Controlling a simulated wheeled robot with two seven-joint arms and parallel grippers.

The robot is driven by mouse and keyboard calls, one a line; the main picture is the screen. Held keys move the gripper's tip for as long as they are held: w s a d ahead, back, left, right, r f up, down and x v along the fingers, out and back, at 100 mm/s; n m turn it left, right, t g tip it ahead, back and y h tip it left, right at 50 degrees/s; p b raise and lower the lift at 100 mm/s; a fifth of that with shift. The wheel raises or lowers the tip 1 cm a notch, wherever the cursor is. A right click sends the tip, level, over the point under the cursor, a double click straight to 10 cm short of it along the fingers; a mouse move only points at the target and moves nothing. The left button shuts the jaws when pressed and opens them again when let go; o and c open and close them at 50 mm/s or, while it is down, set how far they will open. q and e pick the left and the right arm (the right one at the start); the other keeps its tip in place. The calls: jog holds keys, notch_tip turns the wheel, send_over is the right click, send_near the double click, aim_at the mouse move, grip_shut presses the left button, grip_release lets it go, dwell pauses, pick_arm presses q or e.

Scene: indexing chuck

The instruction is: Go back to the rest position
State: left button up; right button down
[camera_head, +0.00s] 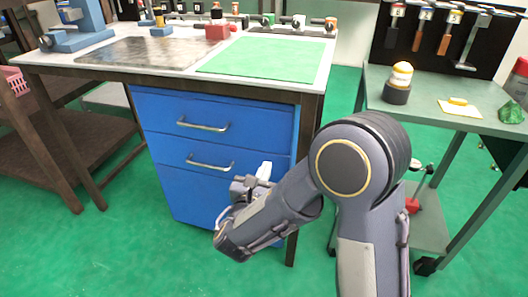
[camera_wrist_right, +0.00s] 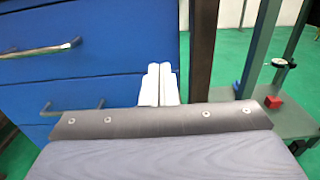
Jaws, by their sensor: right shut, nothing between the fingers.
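My right gripper (camera_head: 264,170) hangs in front of the blue drawer cabinet (camera_head: 168,180) in the head view, below the workbench top and apart from it. In the right wrist view its two pale fingers (camera_wrist_right: 158,84) are together, with nothing between them. My right arm bends at the elbow in the middle of the head view, and part of the gripper is hidden behind the forearm. My left gripper does not show in either view.
The workbench (camera_head: 188,63) carries a green mat (camera_head: 265,58) and a red block (camera_head: 217,31). A green-grey cart (camera_head: 425,100) stands at the right, its lower shelf near my right arm. Another dark table (camera_head: 60,150) is at the left. Green floor lies open between them.

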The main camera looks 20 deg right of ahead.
jog(key=s+d+f+m+g+h, duration=0.1)
jog(key=s+d+m+g+h, duration=0.1)
jog(key=s+d+m+g, duration=0.65)
jog(key=s+d+f+m+g+y, duration=0.2)
jog(key=s+f+m+g+y, duration=0.15)
jog(key=s+m, duration=0.35)
jog(key=s+d+f+m+g+y, duration=0.2)
jog(key=s+m+y, duration=0.35)
jog(key=s, duration=0.35)
jog(key=s+a+r+m+t+y, duration=0.1)
jog(key=a+r+m+t+y, duration=0.15)
jog(key=a+m, duration=0.25)
jog(key=s+a+r+m+t+y, duration=0.2)
jog(key=a+m+y, duration=0.2)
jog(key=a+m, duration=0.1)
notch_tip(320, 180, up, 31)
jog(key=p, duration=3.1)
jog(key=shift+w+d+r, duration=0.15)
jog(key=shift+d, duration=0.05)
